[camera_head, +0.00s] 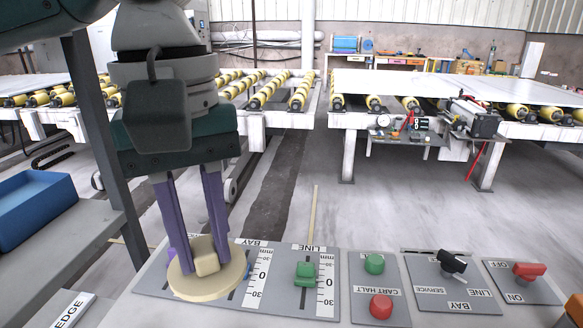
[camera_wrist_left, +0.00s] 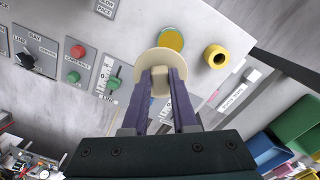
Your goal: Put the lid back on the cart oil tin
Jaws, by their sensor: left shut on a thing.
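The lid (camera_head: 207,281) is a cream disc with a square knob (camera_head: 205,256). My left gripper (camera_head: 205,240) has its two purple fingers shut on the knob and holds the lid over the left part of the control panel. In the left wrist view the lid (camera_wrist_left: 147,66) sits between the fingertips (camera_wrist_left: 160,82). Just beyond its edge is a round golden surface with a greenish rim (camera_wrist_left: 172,39), which looks like the open oil tin; the lid partly covers it. I cannot make out the tin in the head view. My right gripper is in neither view.
A yellow ring-shaped thing (camera_wrist_left: 216,57) stands beside the tin. The panel has a green slider (camera_head: 305,274), a red button (camera_head: 381,306) and a black switch (camera_head: 453,262). A blue bin (camera_head: 38,207) is at the left, beside a grey post (camera_head: 100,140).

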